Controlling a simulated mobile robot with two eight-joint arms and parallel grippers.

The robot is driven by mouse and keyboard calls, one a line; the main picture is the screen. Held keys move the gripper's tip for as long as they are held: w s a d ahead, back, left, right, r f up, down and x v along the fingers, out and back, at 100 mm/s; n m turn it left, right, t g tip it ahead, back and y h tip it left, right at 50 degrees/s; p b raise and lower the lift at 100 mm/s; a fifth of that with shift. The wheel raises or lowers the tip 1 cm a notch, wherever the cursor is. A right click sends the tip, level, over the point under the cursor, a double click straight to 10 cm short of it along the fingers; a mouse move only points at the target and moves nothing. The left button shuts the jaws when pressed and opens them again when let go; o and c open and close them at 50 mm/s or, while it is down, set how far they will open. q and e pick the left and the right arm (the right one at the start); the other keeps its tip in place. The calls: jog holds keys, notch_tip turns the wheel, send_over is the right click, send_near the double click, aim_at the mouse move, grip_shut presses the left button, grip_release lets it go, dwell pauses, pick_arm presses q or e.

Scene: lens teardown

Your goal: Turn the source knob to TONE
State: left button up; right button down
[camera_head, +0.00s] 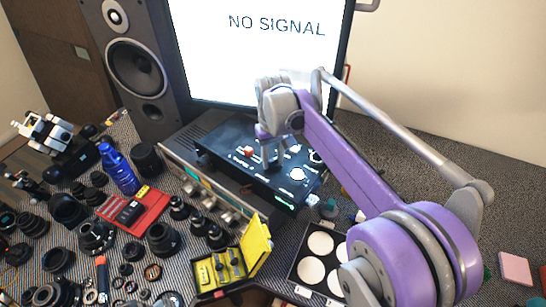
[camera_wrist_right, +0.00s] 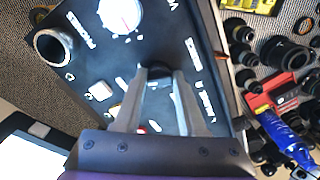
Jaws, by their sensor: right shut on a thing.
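The black control box (camera_head: 222,138) lies in front of the screen, with white printed labels, too small to read surely. My right gripper (camera_head: 272,163) reaches down onto its top from the right. In the right wrist view my right gripper (camera_wrist_right: 160,76) is shut on a small dark knob (camera_wrist_right: 159,72), taken as the source knob. The fingers hide most of it, so its pointer and setting cannot be read. A white round dial (camera_wrist_right: 120,14) sits beside it on the panel. The screen (camera_head: 260,60) reads "NO SIGNAL". My left gripper is not in view.
A grey amplifier-like unit (camera_head: 176,160) stands left of the box, and a speaker (camera_head: 136,68) behind it. Lens parts, a blue bottle (camera_head: 119,170), a red tray (camera_head: 152,217) and a yellow case (camera_head: 257,243) crowd the left and front. A palette of white discs (camera_head: 311,270) lies in front.

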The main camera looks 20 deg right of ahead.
aim_at(273, 160)
jog(key=shift+n, duration=1.7)
jog(key=c, duration=0.5)
grip_release()
notch_tip(273, 160, up, 11)
jog(key=shift+f+p, duration=0.1)
jog(key=shift+p, duration=0.5)
jog(key=shift+s+f, duration=0.1)
